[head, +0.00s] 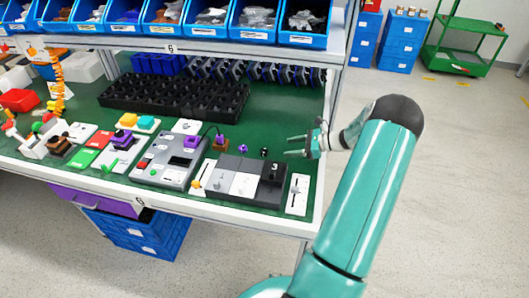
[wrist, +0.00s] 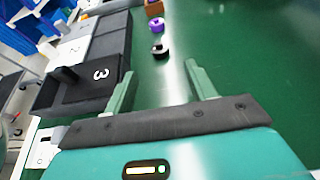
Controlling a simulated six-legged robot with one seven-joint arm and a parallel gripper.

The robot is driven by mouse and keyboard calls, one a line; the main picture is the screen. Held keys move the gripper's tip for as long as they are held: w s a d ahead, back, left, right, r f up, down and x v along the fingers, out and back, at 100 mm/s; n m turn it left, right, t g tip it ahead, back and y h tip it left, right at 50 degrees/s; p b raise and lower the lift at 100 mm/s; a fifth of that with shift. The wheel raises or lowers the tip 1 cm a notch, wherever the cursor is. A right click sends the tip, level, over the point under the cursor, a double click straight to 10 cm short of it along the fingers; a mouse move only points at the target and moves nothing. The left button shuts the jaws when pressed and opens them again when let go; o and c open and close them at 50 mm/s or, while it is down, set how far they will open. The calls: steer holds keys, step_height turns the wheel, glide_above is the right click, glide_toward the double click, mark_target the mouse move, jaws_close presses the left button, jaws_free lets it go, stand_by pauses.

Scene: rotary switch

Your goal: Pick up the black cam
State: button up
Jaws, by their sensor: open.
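The black cam (head: 264,152) is a small dark round piece on the green tabletop, just behind the grey-and-black switch assembly. It also shows in the wrist view (wrist: 159,51), beyond my fingertips and roughly in line with the space between them. My gripper (head: 297,147) is open, empty and over the bench near its right edge. In the wrist view its two fingers (wrist: 160,70) are spread, with green surface between them. The gripper is apart from the cam, to its right in the head view.
A purple piece (head: 242,149) lies close to the cam. The switch assembly (head: 241,180), with blocks marked by numbers, stands in front. A black tray (head: 174,98) lies behind. A rack upright (head: 341,75) stands at the right. Green surface around the cam is mostly clear.

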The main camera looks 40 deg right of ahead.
mark_target(263, 151)
steer(key=x, duration=0.5)
steer(key=shift+s+a+r, duration=0.1)
steer(key=x, duration=0.4)
steer(key=shift+a+f, duration=0.1)
steer(key=shift+f, duration=0.15)
steer(key=c, duration=1.1)
